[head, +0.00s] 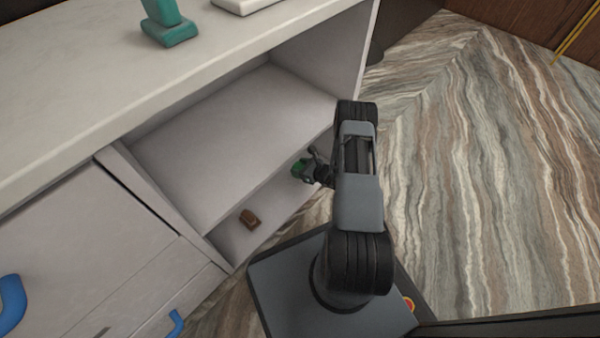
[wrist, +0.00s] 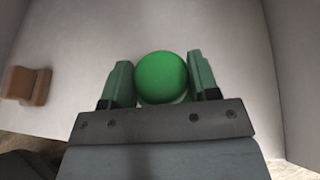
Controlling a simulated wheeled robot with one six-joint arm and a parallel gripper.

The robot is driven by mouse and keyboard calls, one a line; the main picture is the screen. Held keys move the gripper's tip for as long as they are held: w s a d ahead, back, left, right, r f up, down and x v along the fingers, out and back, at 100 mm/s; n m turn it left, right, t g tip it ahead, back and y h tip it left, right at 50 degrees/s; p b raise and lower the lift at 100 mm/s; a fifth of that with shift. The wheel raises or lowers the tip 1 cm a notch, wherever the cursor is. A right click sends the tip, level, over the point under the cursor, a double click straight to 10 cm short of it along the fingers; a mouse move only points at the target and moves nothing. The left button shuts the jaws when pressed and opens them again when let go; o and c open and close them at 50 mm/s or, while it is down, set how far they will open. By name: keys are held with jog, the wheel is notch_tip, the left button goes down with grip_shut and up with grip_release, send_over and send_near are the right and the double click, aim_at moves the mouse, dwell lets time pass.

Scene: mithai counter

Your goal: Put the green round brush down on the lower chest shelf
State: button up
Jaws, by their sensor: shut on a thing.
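The green round brush (wrist: 162,78) shows in the wrist view as a green ball-shaped top between the two fingers of my gripper (wrist: 162,82). My gripper is shut on it. In the head view my gripper (head: 303,169) is small and partly hidden by my arm, at the opening of the lower chest shelf (head: 278,207). A bit of green shows there; I cannot make out the brush's lower part. In the wrist view the pale shelf surface (wrist: 230,28) lies beyond the fingers. I cannot tell whether the brush touches it.
A brown block-like object (head: 249,218) stands on the lower shelf, left of my gripper; it also shows in the wrist view (wrist: 26,85). The upper shelf board (head: 235,140) is bare. A teal object (head: 168,24) stands on the white counter top (head: 75,85).

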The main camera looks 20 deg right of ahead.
jog(key=f, duration=0.1)
jog(key=f+b, duration=0.2)
jog(key=f, duration=0.1)
jog(key=shift+w, duration=0.3)
jog(key=shift+r, duration=0.15)
jog(key=o, duration=0.9)
